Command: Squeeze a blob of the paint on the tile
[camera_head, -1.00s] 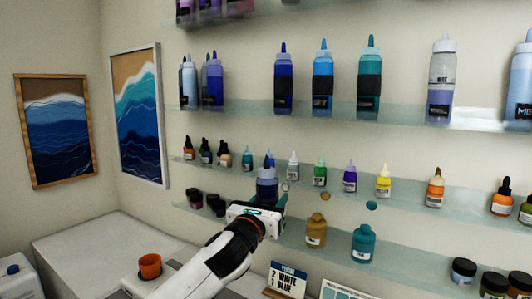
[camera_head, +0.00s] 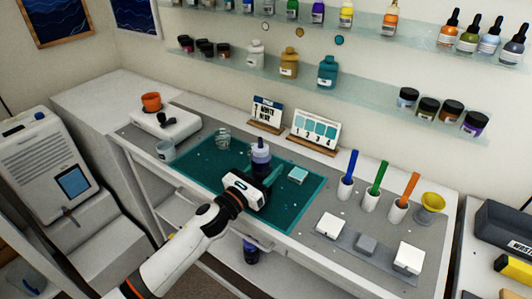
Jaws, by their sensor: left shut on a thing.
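My right gripper is not in view.
A clear jar (camera_head: 223,137) stands on the mat's back edge. Sign cards (camera_head: 316,129) stand behind the mat. Colored-handled tools in white cups (camera_head: 370,202), a yellow funnel (camera_head: 430,203) and white blocks (camera_head: 331,227) are to the right. A white device with an orange cup (camera_head: 151,102) is at left.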

